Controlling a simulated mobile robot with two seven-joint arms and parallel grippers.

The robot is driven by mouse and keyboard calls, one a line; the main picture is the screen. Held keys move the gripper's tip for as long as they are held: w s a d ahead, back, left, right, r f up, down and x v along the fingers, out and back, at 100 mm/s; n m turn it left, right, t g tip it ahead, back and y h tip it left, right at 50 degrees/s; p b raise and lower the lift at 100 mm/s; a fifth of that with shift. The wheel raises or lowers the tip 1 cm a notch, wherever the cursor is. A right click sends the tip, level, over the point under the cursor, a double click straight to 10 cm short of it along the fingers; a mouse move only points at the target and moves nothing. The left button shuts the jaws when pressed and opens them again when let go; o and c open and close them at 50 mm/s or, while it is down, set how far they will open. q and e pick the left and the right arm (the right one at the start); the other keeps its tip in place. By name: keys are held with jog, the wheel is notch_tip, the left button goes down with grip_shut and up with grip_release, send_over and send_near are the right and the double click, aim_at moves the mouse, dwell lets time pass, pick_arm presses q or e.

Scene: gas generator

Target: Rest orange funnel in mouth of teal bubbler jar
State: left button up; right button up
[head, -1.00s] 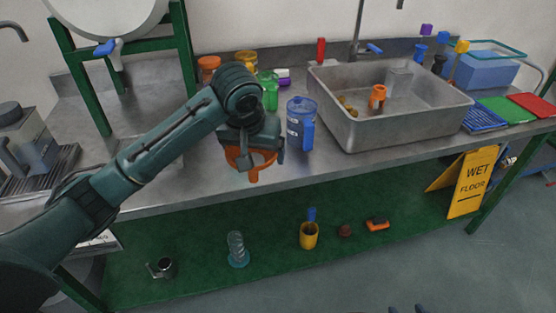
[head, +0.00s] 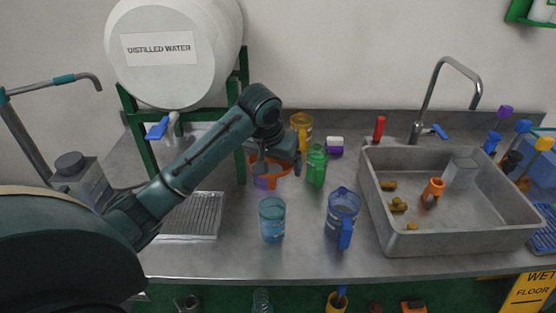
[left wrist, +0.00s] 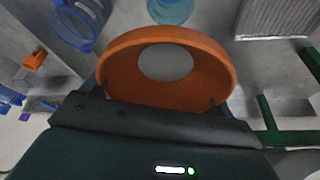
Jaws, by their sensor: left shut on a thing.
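The teal bubbler jar (head: 271,221) stands upright on the steel counter near its front edge, its top open. It also shows in the left wrist view (left wrist: 171,10), at the top edge. My left gripper (head: 273,158) is shut on the orange funnel (left wrist: 205,48), whose wide ring fills the middle of the left wrist view. In the head view the gripper is above and behind the jar, and the funnel (head: 284,168) is partly hidden. The funnel is apart from the jar. My right gripper is not in view.
A blue jug (head: 342,216) stands just right of the teal jar. A green bottle (head: 316,166) and yellow jar (head: 301,130) are behind. A steel sink (head: 455,245) is at right, a drain tray (head: 192,216) at left. A white water tank (head: 174,75) stands at back left.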

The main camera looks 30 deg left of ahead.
aim_at(276, 200)
pick_arm(q)
jog(key=shift+s+f, duration=0.25)
jog(key=shift+f, duration=0.75)
notch_tip(276, 200, down, 5)
jog(key=shift+w+f+b, duration=0.1)
jog(key=shift+f+b, duration=0.1)
jog(key=shift+b, duration=0.1)
jog(key=shift+f+b, duration=0.5)
jog(key=shift+f, duration=1.45)
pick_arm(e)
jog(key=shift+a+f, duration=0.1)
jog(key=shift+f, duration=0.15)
pick_arm(q)
jog(key=o, duration=0.8)
jog(key=shift+c, duration=0.2)
